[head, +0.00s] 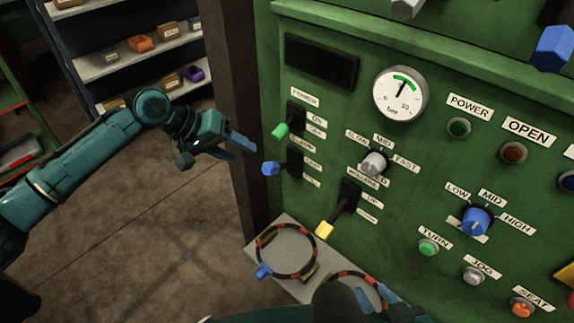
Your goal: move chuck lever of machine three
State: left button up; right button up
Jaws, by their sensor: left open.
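A green machine panel (330,125) carries three levers. One has a green tip (281,130) by the POWER label. One below it has a blue tip (270,169). A third, lower and to the right, has a yellow tip (325,230).
A grey ledge (257,251) below the panel holds two dark rings with red bands (287,250). A gauge (401,94), knobs and buttons cover the panel's right side. A dark post (232,75) stands at its left edge. Shelves (120,62) with small bins stand behind. The floor is clear.

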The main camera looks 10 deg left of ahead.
aim_at(274, 171)
pick_arm(q)
jog(key=b+x, duration=0.1)
jog(key=x, duration=1.2)
jog(key=shift+s+f, duration=0.1)
jog(key=shift+s, duration=0.05)
jog(key=shift+a, duration=0.1)
grip_shut()
